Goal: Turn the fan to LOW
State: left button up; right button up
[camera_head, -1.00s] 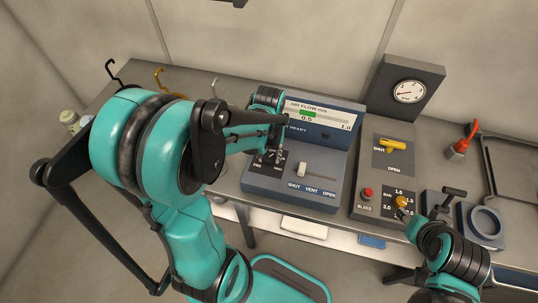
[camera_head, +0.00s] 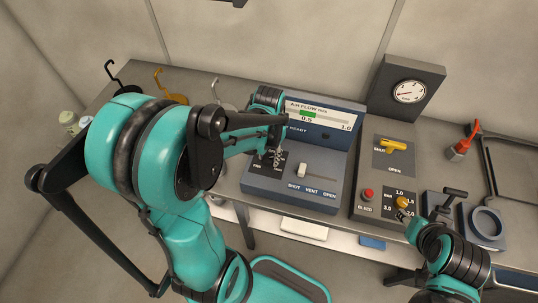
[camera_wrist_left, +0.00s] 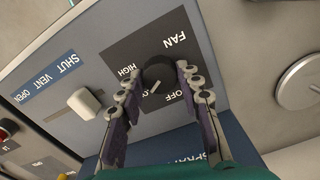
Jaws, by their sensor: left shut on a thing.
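The fan knob (camera_wrist_left: 158,72) is a round dark knob with a white pointer line, on a dark plate marked FAN, HIGH and OFF in the left wrist view. A third label is partly hidden below the knob, and the pointer slants toward it. My left gripper (camera_wrist_left: 156,84) has one finger on each side of the knob and is shut on it. In the head view the left gripper (camera_head: 277,157) is over the left part of the blue-grey airflow console (camera_head: 290,200), and the knob is hidden there. My right gripper (camera_head: 403,215) is by the yellow bar knob; its fingers are too small to judge.
A white vent slider (camera_head: 301,171) is just right of the fan plate. The airflow display (camera_head: 318,115) rises behind it. A panel with a yellow valve handle (camera_head: 393,145), red bleed button (camera_head: 367,194) and yellow bar knob (camera_head: 402,202) stands further right. Hooks stand at the back left.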

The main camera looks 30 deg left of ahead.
aim_at(269, 158)
pick_arm(q)
jog(key=o, duration=1.2)
jog(key=shift+c, duration=0.2)
notch_tip(269, 158, up, 12)
